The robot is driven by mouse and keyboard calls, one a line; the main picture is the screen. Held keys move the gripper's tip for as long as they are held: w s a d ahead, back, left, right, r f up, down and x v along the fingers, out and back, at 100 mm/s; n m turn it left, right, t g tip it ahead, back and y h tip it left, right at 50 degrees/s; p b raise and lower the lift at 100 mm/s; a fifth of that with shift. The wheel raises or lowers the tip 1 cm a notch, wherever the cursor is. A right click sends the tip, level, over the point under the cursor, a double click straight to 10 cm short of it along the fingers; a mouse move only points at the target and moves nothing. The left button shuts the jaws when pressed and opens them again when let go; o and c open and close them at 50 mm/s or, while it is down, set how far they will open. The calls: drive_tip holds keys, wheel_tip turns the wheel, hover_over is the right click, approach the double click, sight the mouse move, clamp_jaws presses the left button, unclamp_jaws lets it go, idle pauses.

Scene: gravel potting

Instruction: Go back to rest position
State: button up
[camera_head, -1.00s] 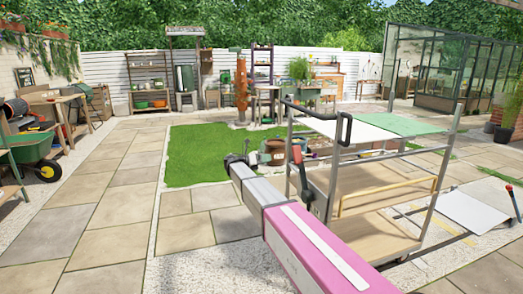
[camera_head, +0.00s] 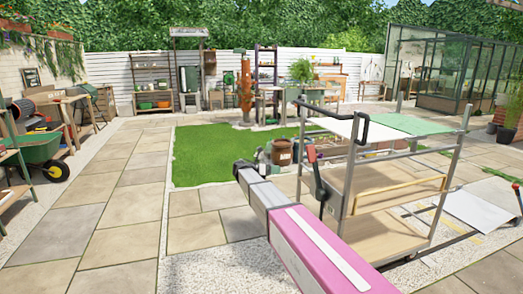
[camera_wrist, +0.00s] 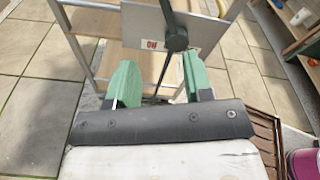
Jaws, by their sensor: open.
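My gripper shows in the wrist view (camera_wrist: 160,84) with two green fingers apart and a gap between them. A dark rod with a round black knob (camera_wrist: 177,40) shows in and beyond this gap; I cannot tell whether it touches a finger. In the head view my pink and grey arm reaches forward from the lower right, left of the trolley. The gripper's fingers cannot be made out there.
A metal trolley (camera_head: 385,187) with wooden shelves, a black handle and a red-handled lever (camera_head: 312,154) stands close to my arm's right. Brown pots (camera_head: 281,152) stand beyond the arm. Paving at left is open; a green wheelbarrow (camera_head: 42,148) stands at the far left.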

drive_tip(key=s+d+f+m+g+y, duration=0.2)
drive_tip(key=s+d+f+m+y, duration=0.2)
drive_tip(key=s+d+f+m, duration=0.4)
drive_tip(key=s+d+f+m+g+y, duration=0.2)
drive_tip(key=s+d+f+m+y, duration=0.15)
drive_tip(key=s+f, duration=0.5)
drive_tip(key=s+f+m+y, duration=0.2)
drive_tip(key=s+m+y, duration=0.2)
drive_tip(key=s+m, duration=0.3)
drive_tip(key=s+d+f+m+y, duration=0.1)
drive_tip(key=s+m+y, duration=0.3)
drive_tip(key=s, duration=0.9)
drive_tip(key=f+m, duration=0.1)
drive_tip(key=m, duration=0.2)
drive_tip(key=shift+d+g, duration=0.15)
drive_tip(key=shift+g, duration=0.25)
